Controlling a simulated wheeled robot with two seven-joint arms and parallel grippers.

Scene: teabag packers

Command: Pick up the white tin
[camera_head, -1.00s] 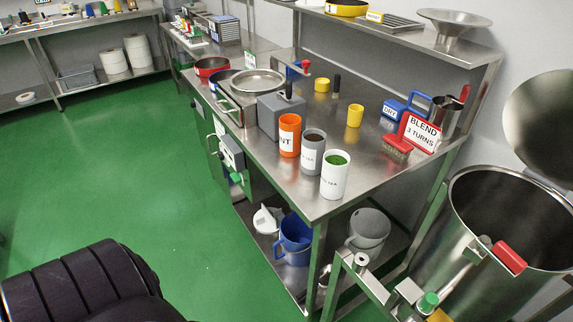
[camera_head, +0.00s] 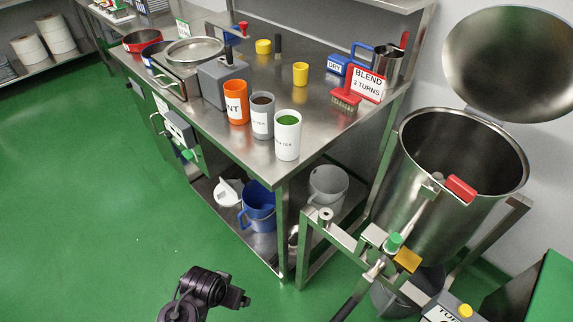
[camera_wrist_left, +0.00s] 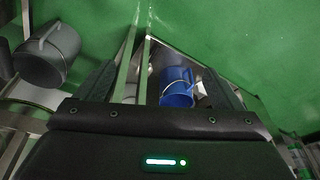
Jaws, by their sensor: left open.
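The white tin (camera_head: 287,140) stands upright at the near corner of the steel bench in the head view, with green contents inside and dark lettering on its side. A grey tin (camera_head: 262,120) stands just behind it to the left. A black part of my left arm shows at the bottom of the head view, below and left of the tin and well apart from it. In the left wrist view, my left gripper (camera_wrist_left: 160,78) is open, with its dark fingers apart and nothing held. I cannot make out the white tin there. My right gripper is out of view.
An orange tin (camera_head: 236,105) stands left of the grey one. A red brush (camera_head: 345,98) and a BLEND sign (camera_head: 367,84) are farther right. Below the bench are a blue jug (camera_head: 258,208) and a grey bucket (camera_head: 328,186). A large steel drum (camera_head: 450,200) stands at right.

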